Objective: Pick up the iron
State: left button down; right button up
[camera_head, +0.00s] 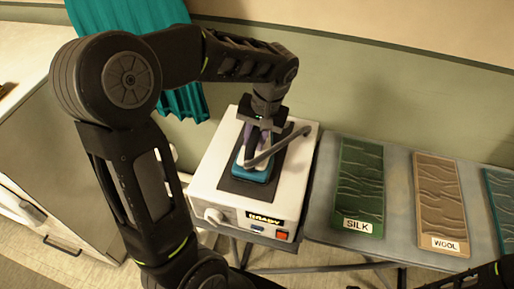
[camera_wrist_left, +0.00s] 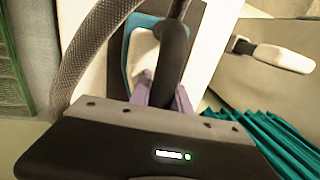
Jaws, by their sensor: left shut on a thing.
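The iron (camera_head: 256,176) has a teal and white body and a dark handle. It sits on the dark pad on top of the white steam station, and it also shows in the left wrist view (camera_wrist_left: 142,55). My left gripper (camera_head: 255,137) comes down on it from above. Its purple fingers (camera_wrist_left: 163,97) are shut on the iron's dark handle, one on each side. The arm and gripper hide part of the iron. Whether its sole touches the pad is hard to tell. My right gripper is not in view.
A dark hose (camera_head: 280,146) runs beside the iron. A grey board to the right bears green "SILK" (camera_head: 361,185) and tan "WOOL" (camera_head: 437,195) panels. A teal curtain (camera_head: 187,98) hangs behind. A white cabinet stands left.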

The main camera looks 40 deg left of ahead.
pick_arm(q)
jog(key=shift+r, duration=0.2)
dwell(0.7)
jog(key=shift+w+r, duration=0.1)
jog(key=shift+r, duration=0.15)
notch_tip(320, 180, up, 9)
jog(key=shift+r, duration=0.15)
dwell(0.7)
